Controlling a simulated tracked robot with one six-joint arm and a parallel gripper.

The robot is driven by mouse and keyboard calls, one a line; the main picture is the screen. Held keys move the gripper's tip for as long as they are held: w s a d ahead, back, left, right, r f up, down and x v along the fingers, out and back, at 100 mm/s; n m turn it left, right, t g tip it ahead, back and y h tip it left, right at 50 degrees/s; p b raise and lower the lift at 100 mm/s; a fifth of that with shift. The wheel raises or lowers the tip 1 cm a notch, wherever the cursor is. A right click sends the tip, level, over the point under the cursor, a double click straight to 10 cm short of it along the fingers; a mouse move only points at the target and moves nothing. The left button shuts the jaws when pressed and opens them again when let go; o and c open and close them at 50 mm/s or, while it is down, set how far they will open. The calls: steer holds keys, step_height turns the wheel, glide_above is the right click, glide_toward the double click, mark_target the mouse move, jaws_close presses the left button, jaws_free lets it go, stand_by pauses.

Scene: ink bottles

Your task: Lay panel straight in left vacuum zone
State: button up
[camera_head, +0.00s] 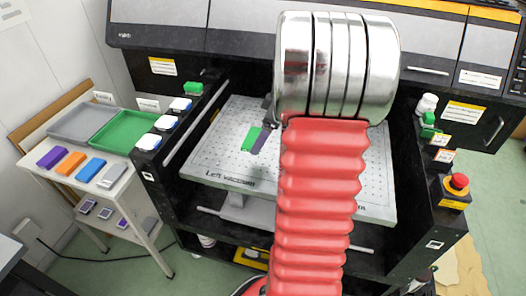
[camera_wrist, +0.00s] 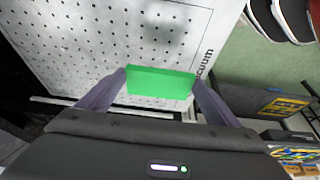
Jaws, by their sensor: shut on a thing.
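A green panel (camera_head: 250,139) shows over the left part of a white perforated vacuum bed (camera_head: 215,160), beyond the printed "Left vacuum" label. My gripper (camera_wrist: 158,84) is shut on this panel (camera_wrist: 160,80), with one purple-grey finger at each side of it. In the wrist view the panel's green face is toward the camera, over the bed (camera_wrist: 70,50). A dark soft shadow lies on the bed apart from the panel, so the panel seems raised; the height is unclear. In the head view my arm hides the bed's middle and most of my gripper.
A side table at left holds a grey tray (camera_head: 82,121), a green tray (camera_head: 125,129) and purple, orange, blue and grey blocks. Black machine side walls flank the bed. A red button (camera_head: 459,181) sits at right. Bare bed shows left of the panel.

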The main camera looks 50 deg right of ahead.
step_height(320, 180, down, 5)
steer(key=shift+r, duration=0.1)
stand_by(0.3)
steer(key=shift+f, duration=1.95)
steer(key=o, duration=0.9)
steer(key=shift+o, duration=0.2)
steer(key=v, duration=1.2)
